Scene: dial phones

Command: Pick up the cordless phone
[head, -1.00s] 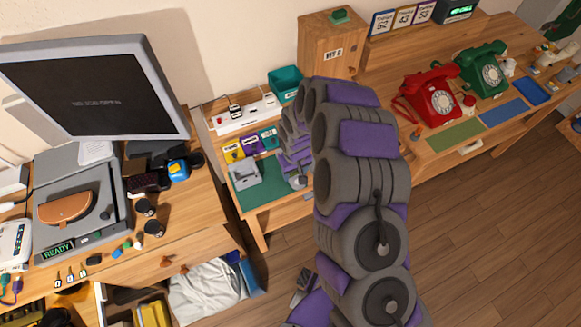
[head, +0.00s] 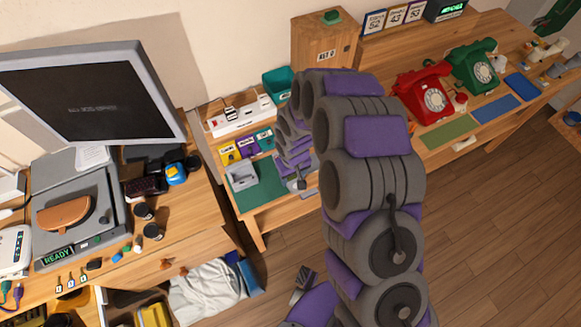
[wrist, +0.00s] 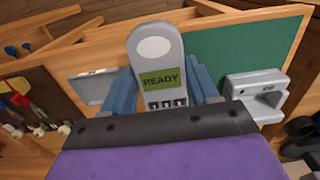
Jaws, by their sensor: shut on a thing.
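The cordless phone (wrist: 155,48) is a light grey handset with a rounded top, a green screen reading READY and dark keys below it. It stands between the two blue fingers of my gripper (wrist: 163,90) in the wrist view, and my gripper is shut on it. The purple and black gripper body hides its lower part. In the head view my arm covers much of the middle, and I cannot make out the phone clearly there.
In the head view a red dial phone (head: 424,96) and a green dial phone (head: 474,68) stand on the right desk. A monitor (head: 85,95) stands left. Wooden floor is free at lower right.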

